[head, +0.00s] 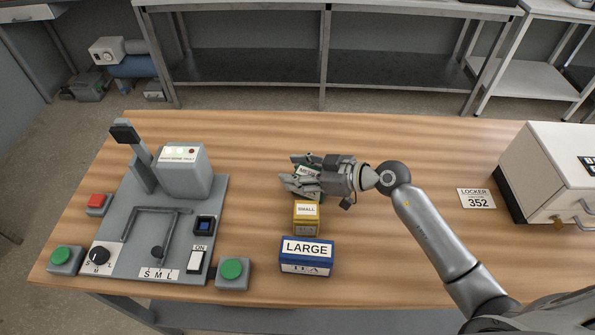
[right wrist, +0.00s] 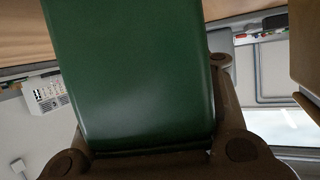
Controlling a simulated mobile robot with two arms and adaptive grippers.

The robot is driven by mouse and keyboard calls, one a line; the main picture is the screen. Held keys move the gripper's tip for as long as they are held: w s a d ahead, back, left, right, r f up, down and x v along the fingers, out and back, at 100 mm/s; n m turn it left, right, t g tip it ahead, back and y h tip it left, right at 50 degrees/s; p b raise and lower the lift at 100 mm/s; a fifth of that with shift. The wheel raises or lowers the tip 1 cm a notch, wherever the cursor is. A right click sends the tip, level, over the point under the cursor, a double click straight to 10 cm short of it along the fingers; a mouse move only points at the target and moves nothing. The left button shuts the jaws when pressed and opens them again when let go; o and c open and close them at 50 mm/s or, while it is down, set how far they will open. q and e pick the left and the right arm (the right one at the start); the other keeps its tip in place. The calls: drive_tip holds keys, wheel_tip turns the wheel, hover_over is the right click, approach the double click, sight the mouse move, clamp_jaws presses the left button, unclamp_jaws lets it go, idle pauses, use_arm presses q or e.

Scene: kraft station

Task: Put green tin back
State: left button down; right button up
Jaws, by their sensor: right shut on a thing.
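The green tin (head: 308,171) shows in part between the fingers of my right gripper (head: 296,172) in the head view. The gripper is shut on it, behind the yellow tin. In the right wrist view the green tin (right wrist: 140,75) fills the middle, close to the camera, with gripper parts at its lower edge. Most of the tin is hidden by the fingers in the head view. I cannot tell whether it touches the table. My left gripper is in neither view.
A yellow tin marked SMALL (head: 306,220) and a blue tin marked LARGE (head: 306,262) stand in front of the gripper. A grey machine (head: 183,172) with levers and buttons is at the left. A white locker (head: 550,165) stands at the right. The table's middle back (head: 400,140) is clear.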

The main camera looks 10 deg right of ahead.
drive_tip(key=o, duration=1.3)
drive_tip(key=shift+f, duration=0.1)
drive_tip(key=b+v, duration=0.1)
drive_tip(key=v, duration=0.9)
drive_tip(key=shift+s+d, duration=0.2)
drive_tip(key=shift+s, duration=0.05)
drive_tip(key=shift+s+d+r, duration=0.4)
drive_tip(key=shift+d+r, duration=0.1)
